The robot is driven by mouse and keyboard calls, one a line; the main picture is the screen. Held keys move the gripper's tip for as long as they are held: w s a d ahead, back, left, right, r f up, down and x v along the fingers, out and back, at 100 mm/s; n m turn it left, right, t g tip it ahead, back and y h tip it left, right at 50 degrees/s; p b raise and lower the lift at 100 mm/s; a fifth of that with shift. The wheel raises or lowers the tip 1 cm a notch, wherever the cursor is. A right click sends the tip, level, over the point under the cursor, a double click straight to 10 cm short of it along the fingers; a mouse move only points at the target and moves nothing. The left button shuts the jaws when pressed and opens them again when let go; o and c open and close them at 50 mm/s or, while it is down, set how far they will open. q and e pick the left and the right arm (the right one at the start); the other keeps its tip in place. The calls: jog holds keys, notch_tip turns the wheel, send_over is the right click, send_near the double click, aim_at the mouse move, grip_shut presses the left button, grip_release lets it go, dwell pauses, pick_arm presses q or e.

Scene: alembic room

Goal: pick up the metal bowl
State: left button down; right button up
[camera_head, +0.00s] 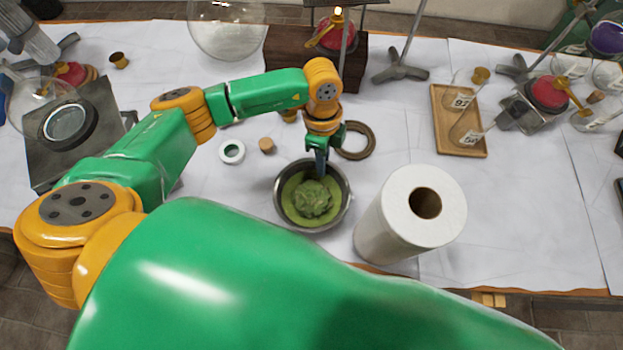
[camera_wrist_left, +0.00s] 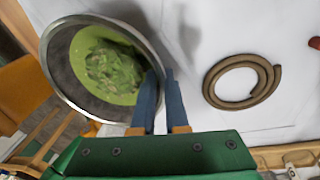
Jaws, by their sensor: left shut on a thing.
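The metal bowl (camera_head: 282,213) holds green lumpy contents and is in the middle of the table in the head view. In the left wrist view the bowl (camera_wrist_left: 60,78) is at the left. My left gripper (camera_head: 321,165) is at the bowl's far rim and is shut on it. In the left wrist view its two blue fingers (camera_wrist_left: 160,88) pinch the rim, one on each side of the wall. I cannot tell whether the bowl rests on the table or is slightly raised. My right gripper is not in view.
A paper towel roll (camera_head: 380,232) stands close to the right of the bowl. A coiled brown hose (camera_head: 369,151) lies behind it. A white ring (camera_head: 232,162) and a cork (camera_head: 267,145) lie to the left. A wooden tray (camera_head: 475,151) with glassware is farther right.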

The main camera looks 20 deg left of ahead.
pick_arm(q)
notch_tip(320, 180, up, 10)
jog(key=shift+b, duration=0.4)
dwell(0.6)
